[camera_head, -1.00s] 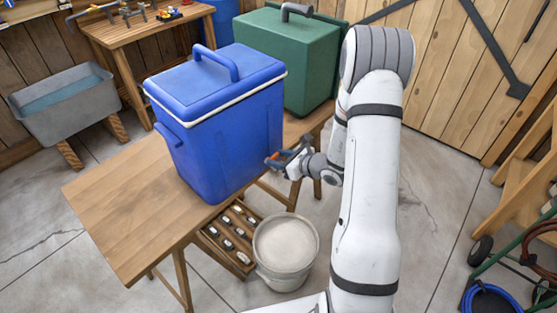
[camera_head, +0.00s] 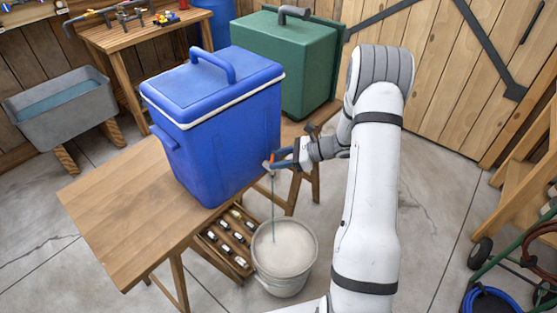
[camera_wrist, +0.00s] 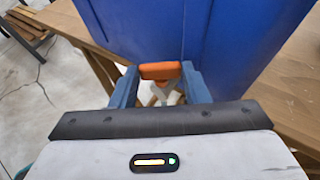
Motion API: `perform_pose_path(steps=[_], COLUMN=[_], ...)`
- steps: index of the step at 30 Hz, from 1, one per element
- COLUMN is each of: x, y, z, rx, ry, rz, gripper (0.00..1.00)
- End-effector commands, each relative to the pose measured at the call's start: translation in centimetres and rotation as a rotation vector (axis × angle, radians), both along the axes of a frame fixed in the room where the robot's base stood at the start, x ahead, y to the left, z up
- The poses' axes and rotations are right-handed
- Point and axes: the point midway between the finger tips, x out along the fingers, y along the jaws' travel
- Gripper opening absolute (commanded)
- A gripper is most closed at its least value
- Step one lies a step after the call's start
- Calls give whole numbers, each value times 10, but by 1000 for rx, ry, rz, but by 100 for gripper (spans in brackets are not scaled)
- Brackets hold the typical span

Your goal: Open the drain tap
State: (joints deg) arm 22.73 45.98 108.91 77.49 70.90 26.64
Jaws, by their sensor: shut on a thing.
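A blue cooler (camera_head: 222,145) with a white rim and a lid handle stands on a wooden table. My gripper (camera_head: 271,164) is at the lower right side of the cooler. In the wrist view my gripper (camera_wrist: 160,78) is shut on the orange handle of the drain tap (camera_wrist: 160,71). The tap sits against the cooler's blue wall (camera_wrist: 200,30). A thin stream of water (camera_head: 273,205) falls from the tap into a bucket (camera_head: 284,258) below. The tap's body is mostly hidden by the fingers.
The wooden table (camera_head: 120,222) has free room left of the cooler. A green box (camera_head: 287,60) stands behind it. A tray of small items (camera_head: 230,240) lies beside the bucket. A grey trough (camera_head: 62,105) and a workbench (camera_head: 130,35) stand at the back left.

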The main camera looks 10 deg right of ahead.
Motion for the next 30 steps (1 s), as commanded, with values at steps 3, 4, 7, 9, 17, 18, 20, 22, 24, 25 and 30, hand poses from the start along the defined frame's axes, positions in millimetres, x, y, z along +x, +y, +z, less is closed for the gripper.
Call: perform_pose_path(steps=[3,4,7,9,17,18,20,22,24,25,30], x=[0,0,0,0,0,0,0,0,0,0,0], y=[0,0,0,0,0,0,0,0,0,0,-4], z=[0,0,0,0,0,0,0,0,0,0,3], rx=[0,0,0,0,0,0,0,1,1,1,1], ry=[0,0,0,0,0,0,0,0,0,0,-1], rz=[6,6,6,6,6,6,6,6,6,6,7], gripper=[19,19,19,19,56,59,64,64,64,64,64])
